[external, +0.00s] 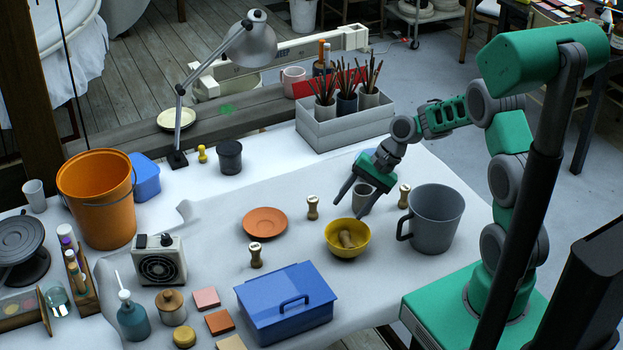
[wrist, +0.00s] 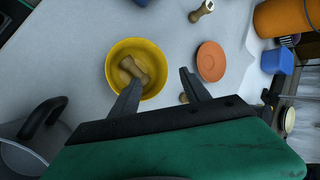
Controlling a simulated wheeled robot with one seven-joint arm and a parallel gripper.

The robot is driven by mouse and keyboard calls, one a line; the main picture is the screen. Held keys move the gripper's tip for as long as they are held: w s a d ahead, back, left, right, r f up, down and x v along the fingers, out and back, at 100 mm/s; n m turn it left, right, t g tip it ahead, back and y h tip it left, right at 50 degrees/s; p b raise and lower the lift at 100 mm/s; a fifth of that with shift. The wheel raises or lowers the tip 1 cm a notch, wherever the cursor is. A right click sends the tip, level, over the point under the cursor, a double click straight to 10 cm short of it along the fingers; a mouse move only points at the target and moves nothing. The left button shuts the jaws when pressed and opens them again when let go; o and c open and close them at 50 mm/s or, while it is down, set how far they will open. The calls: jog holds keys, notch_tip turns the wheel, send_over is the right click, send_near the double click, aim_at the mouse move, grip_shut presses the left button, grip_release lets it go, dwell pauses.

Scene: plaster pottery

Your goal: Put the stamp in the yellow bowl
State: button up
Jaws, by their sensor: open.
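The yellow bowl (external: 348,253) stands on the white-covered table, left of the grey mug. A wooden stamp (external: 346,239) lies tilted inside it; both the bowl (wrist: 115,85) and the stamp in it (wrist: 133,70) show in the wrist view. My gripper (external: 347,209) is open and empty, above and just behind the bowl in the external view.
A blue box (external: 287,312) is in front. An orange saucer (external: 265,222) lies to the left. A grey brush holder (external: 345,131) stands at the back.

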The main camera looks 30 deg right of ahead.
jog(key=shift+r, duration=0.7)
jog(key=s+d+r+n+t+h, duration=0.1)
jog(key=s+d+r+n+h, duration=0.2)
jog(key=s+r, duration=0.4)
jog(key=s+d+r+n+t+h, duration=0.2)
jog(key=s+d+r+n+h, duration=0.2)
jog(key=s+d+r, duration=0.4)
jog(key=shift+s+n, duration=0.5)
jog(key=shift+s, duration=0.25)
